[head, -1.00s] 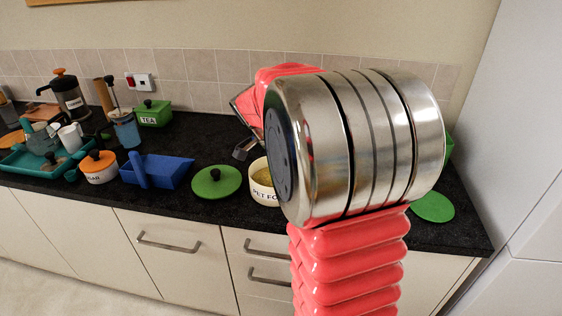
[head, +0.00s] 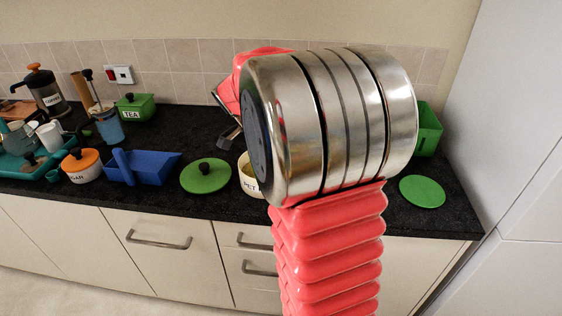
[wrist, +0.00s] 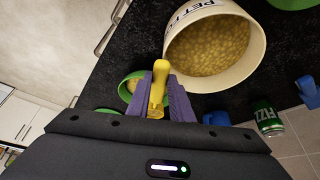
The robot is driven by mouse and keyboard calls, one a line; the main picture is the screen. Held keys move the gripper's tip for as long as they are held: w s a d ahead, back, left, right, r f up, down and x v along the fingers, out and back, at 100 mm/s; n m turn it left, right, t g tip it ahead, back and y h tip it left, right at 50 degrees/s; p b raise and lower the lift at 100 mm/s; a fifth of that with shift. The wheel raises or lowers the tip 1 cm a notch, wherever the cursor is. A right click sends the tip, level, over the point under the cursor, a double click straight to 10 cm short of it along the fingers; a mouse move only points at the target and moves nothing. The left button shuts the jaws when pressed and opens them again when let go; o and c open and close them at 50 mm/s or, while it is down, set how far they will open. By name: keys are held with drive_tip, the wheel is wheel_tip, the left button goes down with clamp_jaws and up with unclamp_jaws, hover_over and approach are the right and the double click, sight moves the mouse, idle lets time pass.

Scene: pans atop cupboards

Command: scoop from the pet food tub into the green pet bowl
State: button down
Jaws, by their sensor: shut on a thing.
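The pet food tub (wrist: 250,52), cream and round with dark lettering, is full of tan pellets in the wrist view. In the head view the tub (head: 247,180) shows only its left part, beside my arm. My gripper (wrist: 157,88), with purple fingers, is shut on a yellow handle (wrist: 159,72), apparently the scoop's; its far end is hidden. The gripper appears just left of the tub's rim. A green bowl (wrist: 124,94) shows partly behind the fingers, with something tan inside. In the head view my arm hides the bowl and handle.
A green lid (head: 206,176) and a blue open container (head: 150,169) lie left of the tub. A green disc (head: 422,190) and a green box (head: 428,130) stand right of my arm. The wrist view shows a green can (wrist: 267,117) and a blue mug (wrist: 308,91).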

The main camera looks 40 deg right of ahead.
drive_tip(key=shift+s+d+r+t+y, duration=0.2)
drive_tip(key=shift+s+r+t+y, duration=0.15)
drive_tip(key=shift+t, duration=0.4)
drive_tip(key=shift+s+d+r+t+y, duration=0.2)
drive_tip(key=shift+r+t+y, duration=0.25)
drive_tip(key=shift+t, duration=0.3)
drive_tip(key=s+t, duration=0.1)
drive_tip(key=s+t+y, duration=0.1)
drive_tip(key=t, duration=0.1)
drive_tip(key=d+r+m+t+y, duration=0.1)
drive_tip(key=shift+s+d, duration=0.1)
drive_tip(key=shift+s, duration=0.3)
drive_tip(key=shift+w, duration=0.1)
